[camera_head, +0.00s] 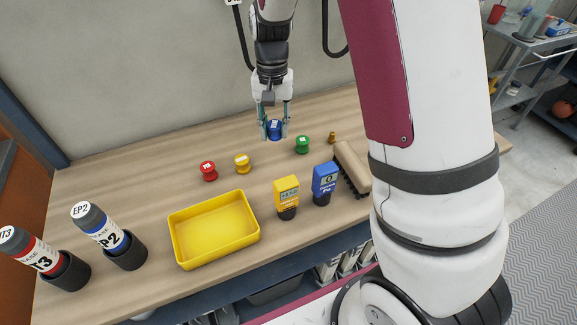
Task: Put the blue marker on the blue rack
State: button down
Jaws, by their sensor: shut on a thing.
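The blue marker (274,132) is a small spool-shaped piece with a light label on top. My gripper (275,128) points down over the back of the wooden table and is shut on it, with a finger at its left and right sides. I cannot tell whether its underside touches the table. I see nothing that is clearly a blue rack. Similar red (208,171), yellow (242,163) and green (302,145) markers stand apart on the table in front of and beside the gripper.
A yellow tray (213,260) sits empty at the front. Yellow (287,197) and blue (325,184) meters and a brown brush (352,167) stand right of it. Two labelled canisters, red-banded (38,257) and blue-banded (108,235), are at left. The wall closes the back.

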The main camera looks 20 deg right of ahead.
aim_at(271, 157)
jog(key=m, duration=0.2)
jog(key=shift+w+a+r+m, duration=0.15)
jog(key=shift+a+r+m, duration=0.15)
jog(key=shift+r, duration=0.05)
jog(key=shift+w+a+r+m, duration=0.1)
jog(key=shift+r+m, duration=0.05)
jog(key=shift+m, duration=0.4)
jog(key=shift+w+r+m, duration=0.1)
jog(key=shift+m, duration=0.45)
jog(key=m, duration=0.3)
jog(key=shift+w+a+r+m+t+y, duration=0.1)
jog(key=shift+r+m+t+y, duration=0.2)
jog(key=shift+r+m, duration=0.1)
jog(key=m, duration=0.2)
jog(key=shift+w+r+m, duration=0.1)
jog(key=shift+r+m, duration=0.05)
jog(key=shift+m, duration=0.25)
notch_tip(271, 157, down, 10)
jog(key=shift+r+p, duration=0.1)
jog(key=shift+p, duration=0.2)
jog(key=c, duration=1.2)
grip_release()
